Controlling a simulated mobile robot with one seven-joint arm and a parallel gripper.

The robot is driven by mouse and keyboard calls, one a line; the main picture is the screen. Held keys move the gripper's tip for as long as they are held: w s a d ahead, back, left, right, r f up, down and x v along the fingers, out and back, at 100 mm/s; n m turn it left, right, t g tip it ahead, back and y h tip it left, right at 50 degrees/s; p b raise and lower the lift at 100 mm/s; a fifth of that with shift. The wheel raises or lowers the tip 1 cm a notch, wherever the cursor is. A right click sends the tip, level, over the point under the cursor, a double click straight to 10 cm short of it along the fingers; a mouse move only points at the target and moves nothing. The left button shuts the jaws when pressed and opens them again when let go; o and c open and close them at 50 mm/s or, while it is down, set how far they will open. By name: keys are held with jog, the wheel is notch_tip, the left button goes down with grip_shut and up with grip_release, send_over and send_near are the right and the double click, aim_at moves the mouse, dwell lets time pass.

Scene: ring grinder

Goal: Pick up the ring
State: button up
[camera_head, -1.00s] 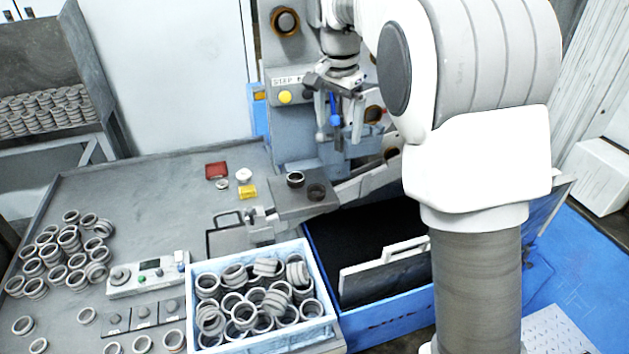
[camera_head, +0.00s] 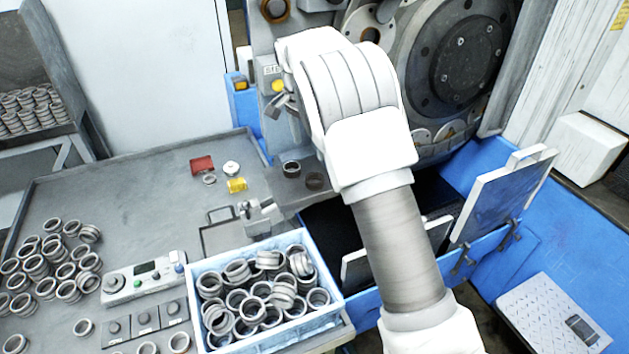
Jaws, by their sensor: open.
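My gripper (camera_head: 284,103) is mostly hidden behind my white arm; only a grey part of it shows at the arm's left side, in front of the machine. It is open, and I see no ring in it. Many more grey rings (camera_head: 262,290) fill the light blue bin (camera_head: 265,345) at the front. I cannot tell from the picture which ring is meant.
Loose rings (camera_head: 50,262) lie on the left of the grey table (camera_head: 120,195). A control box (camera_head: 143,280) sits left of the bin. The grinder (camera_head: 455,60) rises behind my arm.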

aim_at(314, 174)
jog(key=f, duration=0.3)
jog(key=d+f+p, duration=0.1)
jog(key=f, duration=0.3)
jog(key=w+f+p, duration=0.1)
jog(key=f, duration=0.3)
jog(key=shift+d+f, duration=0.2)
jog(key=shift+f, duration=0.05)
jog(key=c, duration=1.5)
jog(key=shift+c, duration=0.2)
jog(key=shift+w+r, duration=0.1)
jog(key=shift+r, duration=0.5)
notch_tip(314, 174, up, 3)
jog(key=shift+f+b, duration=0.1)
jog(key=shift+b, duration=0.5)
jog(key=d+r+b, duration=0.2)
jog(key=d+r, duration=0.5)
jog(key=d, duration=0.4)
jog(key=s+d+b, duration=0.6)
jog(key=s+b, duration=0.2)
jog(key=s, duration=0.4)
